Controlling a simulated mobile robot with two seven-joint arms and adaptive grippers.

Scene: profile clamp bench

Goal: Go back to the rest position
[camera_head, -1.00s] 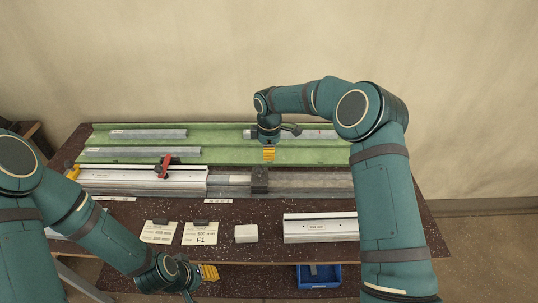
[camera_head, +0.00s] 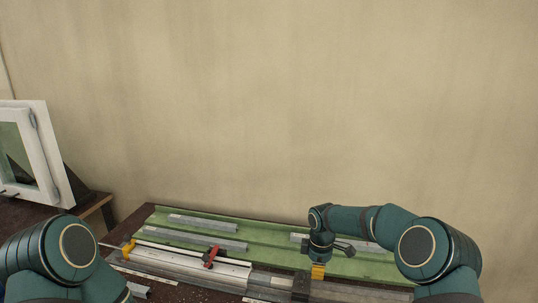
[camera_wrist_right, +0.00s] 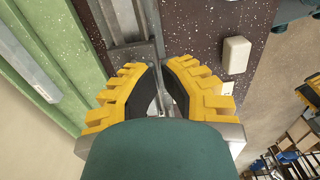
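My right gripper (camera_head: 318,271) points down over the bench, at the near edge of the green tray (camera_head: 275,238) and beside a dark clamp block (camera_head: 301,286). In the right wrist view, its yellow fingers (camera_wrist_right: 163,68) stand apart with a gap between the dark pads. I see nothing held between them. A grey metal profile (camera_wrist_right: 125,15) lies ahead of them. My left arm shows at the lower left of the head view, with its gripper out of that picture. Part of a yellow finger of my left gripper (camera_wrist_right: 311,90) shows at the wrist view's right edge.
Metal profiles (camera_head: 203,223) lie in the green tray. A red-levered clamp (camera_head: 211,256) and a yellow-handled one (camera_head: 128,248) sit at the fixture. A white block (camera_wrist_right: 235,54) lies on the speckled bench. A white window frame (camera_head: 50,155) stands at left. The wall fills the background.

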